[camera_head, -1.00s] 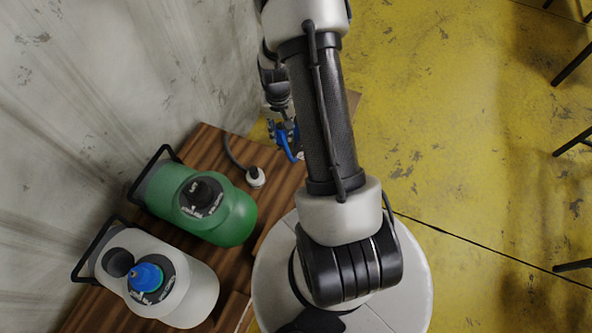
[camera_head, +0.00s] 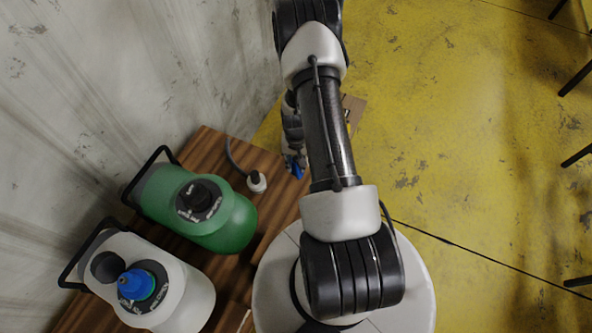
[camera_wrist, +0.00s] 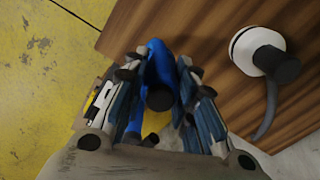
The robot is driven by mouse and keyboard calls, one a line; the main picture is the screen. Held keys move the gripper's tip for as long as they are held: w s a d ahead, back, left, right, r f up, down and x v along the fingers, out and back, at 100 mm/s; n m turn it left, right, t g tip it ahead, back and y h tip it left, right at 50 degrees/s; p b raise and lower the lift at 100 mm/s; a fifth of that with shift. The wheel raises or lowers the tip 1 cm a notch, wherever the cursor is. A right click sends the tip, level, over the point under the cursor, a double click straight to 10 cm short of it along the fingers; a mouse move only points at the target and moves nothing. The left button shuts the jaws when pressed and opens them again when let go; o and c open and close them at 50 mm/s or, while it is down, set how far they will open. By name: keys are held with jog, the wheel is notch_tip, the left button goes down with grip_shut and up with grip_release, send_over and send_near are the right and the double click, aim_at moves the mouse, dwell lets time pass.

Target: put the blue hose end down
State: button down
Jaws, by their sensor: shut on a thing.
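The blue hose end (camera_wrist: 158,72) is between the fingers of my gripper (camera_wrist: 160,92) in the wrist view, and the gripper is shut on it. A dark round opening shows at its near end. In the head view, a bit of the blue hose end (camera_head: 297,171) shows beside my arm, near the right edge of the wooden table (camera_head: 262,160). My arm hides much of my gripper there. In the wrist view, the wooden table (camera_wrist: 205,25) lies beneath and to the right of the hose end. I cannot tell whether the hose end touches it.
A white fitting with a grey hose (camera_head: 257,182) lies on the table and also shows in the wrist view (camera_wrist: 258,50). Bare table lies between fitting and hose end.

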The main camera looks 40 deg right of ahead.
aim_at(296, 169)
jog(key=shift+f+b, duration=0.65)
jog(key=shift+f, duration=1.5)
jog(key=shift+f, duration=0.1)
jog(key=c, duration=1.8)
grip_release()
jog(key=shift+f, duration=0.15)
jog(key=o, duration=0.5)
